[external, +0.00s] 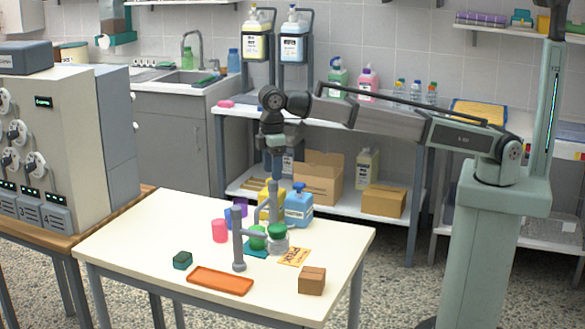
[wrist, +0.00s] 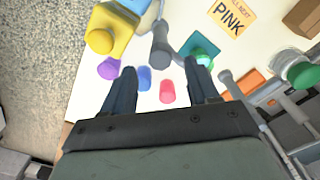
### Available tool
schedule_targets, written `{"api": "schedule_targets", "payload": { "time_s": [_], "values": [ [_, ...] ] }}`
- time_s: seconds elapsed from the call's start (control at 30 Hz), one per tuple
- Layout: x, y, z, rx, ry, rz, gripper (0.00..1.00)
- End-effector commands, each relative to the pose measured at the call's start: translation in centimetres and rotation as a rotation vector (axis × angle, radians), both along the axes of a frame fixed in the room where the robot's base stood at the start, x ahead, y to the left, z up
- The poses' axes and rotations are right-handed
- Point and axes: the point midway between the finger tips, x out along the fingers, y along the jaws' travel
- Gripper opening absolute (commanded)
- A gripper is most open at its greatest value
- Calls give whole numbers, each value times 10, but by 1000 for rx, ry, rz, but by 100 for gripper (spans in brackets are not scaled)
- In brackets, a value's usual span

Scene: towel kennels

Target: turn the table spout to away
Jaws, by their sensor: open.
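The table spout is a grey fixture (external: 240,252) on the white table, with an upright post and a level arm reaching right toward the green parts. A green cup (external: 257,239) is by a teal mat (wrist: 203,47). My gripper (external: 275,172) points down just above the rear upright, fingers apart and nothing between them; contact is unclear.
An orange tray (external: 220,281), dark green block (external: 182,260), brown box (external: 312,280) and PINK card (external: 294,257) lie nearer.

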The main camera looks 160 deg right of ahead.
Motion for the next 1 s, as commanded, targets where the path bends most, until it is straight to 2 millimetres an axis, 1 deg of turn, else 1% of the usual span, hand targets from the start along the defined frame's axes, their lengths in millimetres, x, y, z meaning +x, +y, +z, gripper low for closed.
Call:
{"api": "schedule_targets", "payload": {
  "time_s": [0.03, 0.1, 0.3, 0.47, 0.73, 0.77, 1.0],
  "values": [
    [-1, 1, -9, 1, 1, 0, 59],
    [-1, 1, -19, 0, 0, 0, 59],
    [0, 0, -37, -1, -1, 0, 59],
    [0, 0, -43, -1, -1, 0, 59],
    [0, 0, -44, -1, -1, 0, 59],
    [0, 0, -44, -1, -1, 0, 57],
    [0, 0, -44, -1, -1, 0, 34]
  ]
}}
